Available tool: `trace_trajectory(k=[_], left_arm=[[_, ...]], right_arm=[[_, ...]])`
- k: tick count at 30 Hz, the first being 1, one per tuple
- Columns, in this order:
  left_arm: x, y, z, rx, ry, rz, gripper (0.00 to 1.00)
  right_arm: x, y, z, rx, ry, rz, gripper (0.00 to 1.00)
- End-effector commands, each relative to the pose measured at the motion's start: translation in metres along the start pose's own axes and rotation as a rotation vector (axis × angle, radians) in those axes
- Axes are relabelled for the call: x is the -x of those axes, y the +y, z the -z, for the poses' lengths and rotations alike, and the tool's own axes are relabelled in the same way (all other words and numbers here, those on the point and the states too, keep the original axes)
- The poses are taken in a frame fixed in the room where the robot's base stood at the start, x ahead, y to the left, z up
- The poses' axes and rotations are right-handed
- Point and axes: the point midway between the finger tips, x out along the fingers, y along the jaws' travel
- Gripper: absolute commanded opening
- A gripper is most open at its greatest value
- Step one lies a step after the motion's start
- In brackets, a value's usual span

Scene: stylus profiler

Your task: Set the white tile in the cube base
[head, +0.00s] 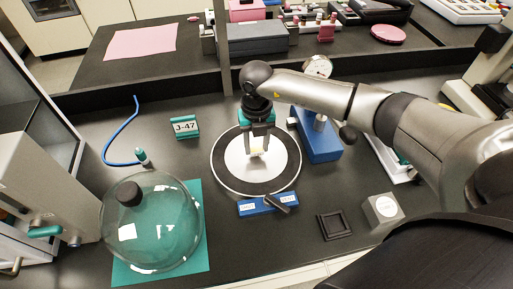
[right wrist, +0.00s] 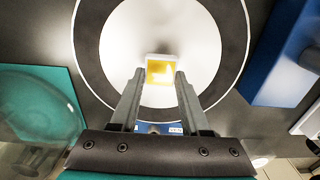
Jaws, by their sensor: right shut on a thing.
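My right gripper (head: 257,148) is over the white centre of a round black-ringed plate. It is shut on a small pale tile (head: 257,153). In the right wrist view the tile (right wrist: 160,72) shows a yellow, shiny square face with a whitish edge, between the fingertips of the right gripper (right wrist: 161,80). I cannot tell whether the tile touches the plate. A black square frame with a recessed middle (head: 335,226) lies at the lower right, beside a grey block with a white round face (head: 383,209). I cannot tell which is the cube base. My left gripper is out of view.
The round plate (head: 228,174) has a blue labelled block (head: 256,207) in front and a blue dial-gauge stand (head: 319,147) at right. A glass dome (head: 155,225) stands on a teal mat (head: 197,248) at left. Bare bench lies before the frame.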

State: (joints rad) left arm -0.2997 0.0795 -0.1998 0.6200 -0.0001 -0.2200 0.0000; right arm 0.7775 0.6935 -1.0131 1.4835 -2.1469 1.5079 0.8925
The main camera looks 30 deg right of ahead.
Motion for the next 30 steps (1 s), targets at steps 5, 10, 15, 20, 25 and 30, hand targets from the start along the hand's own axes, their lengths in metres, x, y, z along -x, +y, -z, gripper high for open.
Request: trace_trajectory(k=[5,10,15,20,25,30], left_arm=[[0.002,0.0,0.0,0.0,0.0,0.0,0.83],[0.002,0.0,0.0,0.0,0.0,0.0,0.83],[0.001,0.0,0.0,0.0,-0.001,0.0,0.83],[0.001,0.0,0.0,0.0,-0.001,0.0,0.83],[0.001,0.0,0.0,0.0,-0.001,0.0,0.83],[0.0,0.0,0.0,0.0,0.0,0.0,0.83]], right_arm=[[0.039,0.0,-0.002,0.002,-0.007,0.0,0.0],[0.083,0.0,-0.002,0.002,-0.007,-0.001,0.0],[0.123,0.001,-0.001,0.002,-0.006,-0.001,0.0],[0.151,0.0,-0.001,0.001,-0.005,0.0,0.0],[0.17,0.001,-0.001,0.001,-0.004,0.0,0.0],[0.178,0.0,0.0,0.002,-0.001,0.001,0.0]])
